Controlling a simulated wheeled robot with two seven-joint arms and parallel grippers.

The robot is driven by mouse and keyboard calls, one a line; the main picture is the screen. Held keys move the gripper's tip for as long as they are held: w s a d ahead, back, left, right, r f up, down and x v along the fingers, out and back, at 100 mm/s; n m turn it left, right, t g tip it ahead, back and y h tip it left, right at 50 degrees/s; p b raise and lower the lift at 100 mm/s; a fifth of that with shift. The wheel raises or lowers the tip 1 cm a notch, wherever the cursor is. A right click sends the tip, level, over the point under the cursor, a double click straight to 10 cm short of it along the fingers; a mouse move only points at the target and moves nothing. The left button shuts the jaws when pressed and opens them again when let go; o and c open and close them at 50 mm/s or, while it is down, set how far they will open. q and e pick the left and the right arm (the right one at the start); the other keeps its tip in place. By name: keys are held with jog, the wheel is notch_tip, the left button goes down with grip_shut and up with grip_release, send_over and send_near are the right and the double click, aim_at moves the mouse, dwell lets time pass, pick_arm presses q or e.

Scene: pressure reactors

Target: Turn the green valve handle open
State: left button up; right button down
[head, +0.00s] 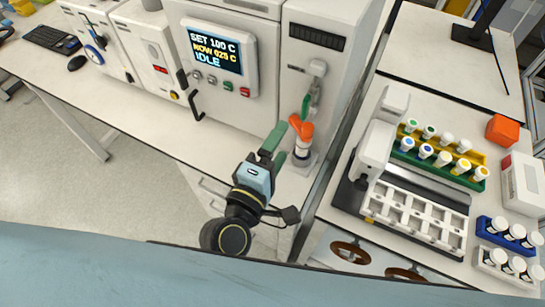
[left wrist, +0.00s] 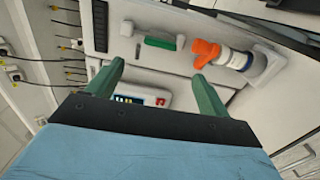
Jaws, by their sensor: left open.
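The green valve handle (head: 306,104) is a small bar on the white panel right of the display, below a pale fitting (head: 317,68). In the left wrist view the green handle (left wrist: 160,43) lies crosswise just beyond the fingers. My left gripper (head: 277,143) has green fingers and is open and empty. It is below and left of the handle, apart from it. In the left wrist view its fingertips (left wrist: 158,72) are spread, with the handle ahead of the gap. My right gripper is not in view.
An orange-topped white vessel (head: 301,137) stands close to my left fingers, below the handle. The display (head: 214,50) reads "SET 100 C, NOW 025 C, IDLE". A black bent lever (head: 195,105) sticks out at left. Vial racks (head: 445,172) fill the right bench.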

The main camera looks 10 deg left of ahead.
pick_arm(q)
jog(key=shift+v, duration=1.15)
jog(key=shift+f, duration=0.1)
jog(key=s+a+f+m+g+b, duration=0.1)
jog(key=s+f+m+g+b, duration=0.2)
jog(key=f, duration=1.1)
jog(key=s+a+f+m+g+y+b, duration=0.1)
jog(key=s+f+m+g+b, duration=0.2)
jog(key=f, duration=1.1)
jog(key=s+a+f+m+g+b, duration=0.1)
jog(key=s+f+m+g+b, duration=0.25)
jog(key=f, duration=0.95)
jog(key=s+a+f+m+g+y+b, duration=0.2)
jog(key=s+a+f+m+g+b, duration=0.1)
jog(key=s+a+f, duration=0.5)
jog(key=s+a+f+m+g+y+b, duration=0.2)
jog(key=s+a+f+m+g+b, duration=0.1)
jog(key=s+a+f, duration=0.6)
jog(key=s+f+m, duration=0.1)
jog(key=s+f, duration=0.3)
jog(key=f, duration=0.4)
jog(key=shift+s+m+g+y, duration=0.2)
jog(key=shift+m+g+y, duration=0.1)
jog(key=shift+m+g, duration=0.05)
